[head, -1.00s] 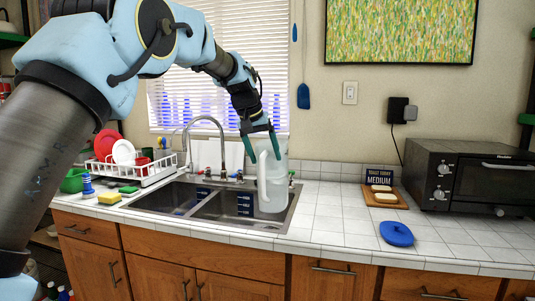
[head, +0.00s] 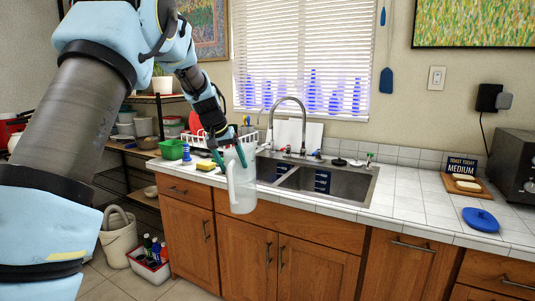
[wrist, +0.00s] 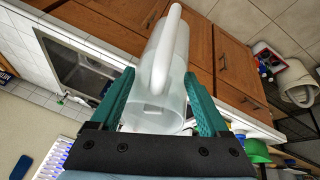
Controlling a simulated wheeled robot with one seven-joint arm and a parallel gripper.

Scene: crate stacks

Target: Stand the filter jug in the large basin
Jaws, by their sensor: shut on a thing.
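The filter jug (head: 243,190) is clear and pale with a whitish handle. My gripper (head: 230,157) is shut on its upper part, with one teal finger on each side. The jug hangs roughly upright in front of the counter's front edge and the wooden cabinets. In the wrist view the jug (wrist: 178,60) lies between both fingers, handle towards the camera. The steel double sink has a right basin (head: 335,184) that looks the larger in the head view. Its left basin (head: 272,170) is partly hidden by the jug and gripper. The basin floors are mostly out of sight.
The tap (head: 289,118) arches over the sink's back. Counter between sink and lid is clear.

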